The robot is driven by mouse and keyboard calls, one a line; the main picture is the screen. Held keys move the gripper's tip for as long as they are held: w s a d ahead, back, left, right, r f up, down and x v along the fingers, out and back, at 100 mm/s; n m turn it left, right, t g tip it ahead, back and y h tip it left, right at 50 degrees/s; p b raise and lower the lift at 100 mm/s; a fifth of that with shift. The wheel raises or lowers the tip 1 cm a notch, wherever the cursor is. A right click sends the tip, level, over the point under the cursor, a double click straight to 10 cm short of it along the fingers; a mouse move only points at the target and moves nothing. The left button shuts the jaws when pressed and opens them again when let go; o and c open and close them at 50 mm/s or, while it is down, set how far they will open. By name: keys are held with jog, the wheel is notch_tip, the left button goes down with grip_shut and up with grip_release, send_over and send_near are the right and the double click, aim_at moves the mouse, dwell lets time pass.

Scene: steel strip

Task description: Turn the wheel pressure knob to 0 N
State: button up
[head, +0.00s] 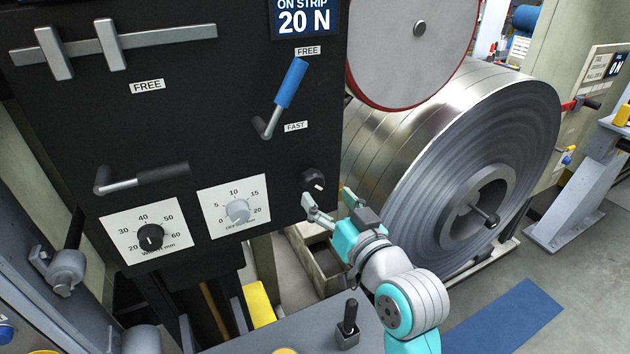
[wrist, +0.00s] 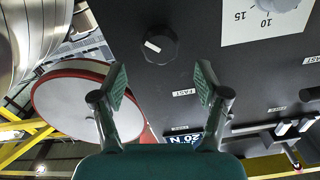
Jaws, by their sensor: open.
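A small black knob (head: 313,180) with a white mark sits at the lower right of the black panel (head: 240,140); it has no readable label. In the wrist view the knob (wrist: 156,44) appears above the gap between my fingertips. My gripper (head: 327,197) is open and empty just below and right of the knob in the head view; it also shows in the wrist view (wrist: 160,80). The fingers look apart from the knob. A display (head: 303,20) reads "ON STRIP 20 N". The red-rimmed wheel (head: 412,50) is beside the panel, above the steel coil.
The large steel coil (head: 470,160) stands right of the panel, close behind my arm. A grey dial (head: 237,211), a black width dial (head: 150,237) and a blue-handled lever (head: 290,85) are also on the panel. A joystick (head: 348,322) stands below.

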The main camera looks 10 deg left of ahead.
aim_at(316, 184)
jog(key=x, duration=0.6)
jog(key=shift+w+a, duration=0.15)
jog(key=shift+w, duration=0.1)
jog(key=c, duration=1.2)
